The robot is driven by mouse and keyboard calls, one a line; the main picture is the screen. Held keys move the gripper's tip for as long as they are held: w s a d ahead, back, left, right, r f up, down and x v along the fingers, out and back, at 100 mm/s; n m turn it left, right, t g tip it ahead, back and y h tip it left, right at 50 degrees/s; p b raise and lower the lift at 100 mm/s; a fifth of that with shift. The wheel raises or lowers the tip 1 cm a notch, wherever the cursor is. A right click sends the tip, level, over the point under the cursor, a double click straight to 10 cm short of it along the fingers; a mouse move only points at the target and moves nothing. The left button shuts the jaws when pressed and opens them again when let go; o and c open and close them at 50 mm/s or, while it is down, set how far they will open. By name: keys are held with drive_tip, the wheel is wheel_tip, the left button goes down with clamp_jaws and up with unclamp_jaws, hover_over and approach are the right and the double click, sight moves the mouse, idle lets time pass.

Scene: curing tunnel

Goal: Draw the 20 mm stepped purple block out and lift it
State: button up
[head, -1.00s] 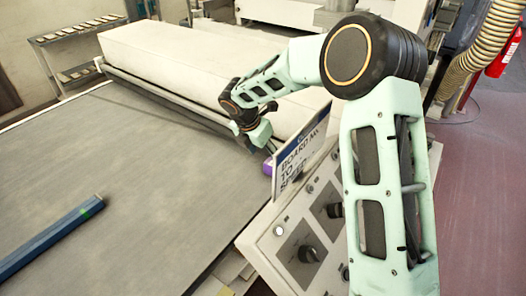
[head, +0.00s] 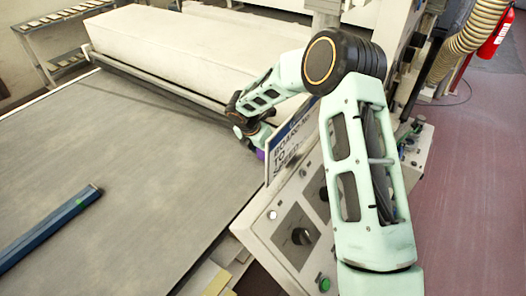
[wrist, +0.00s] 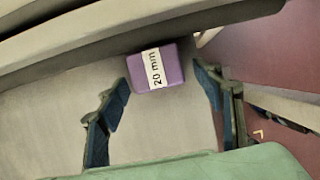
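The purple block (wrist: 172,66) with a white "20 mm" label shows in the wrist view, at the top middle, against a pale edge. Only a small purple patch (head: 261,155) of it shows in the head view, beside the sign. My gripper (wrist: 162,79) is open, with one blue-padded finger on the left of the block and the other on its right. The block is at the fingertips, with a gap visible on the right side; contact on the left is unclear. In the head view the fingers are mostly hidden behind the arm and sign.
A printed sign (head: 290,142) stands close to the gripper, above the control panel (head: 298,236). A long cream housing (head: 190,50) spans behind the wide grey belt (head: 130,170). A dark blue bar (head: 45,228) lies on the belt at left. The middle belt is clear.

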drive_tip(key=c, duration=1.3)
drive_tip(key=shift+s+a, duration=0.1)
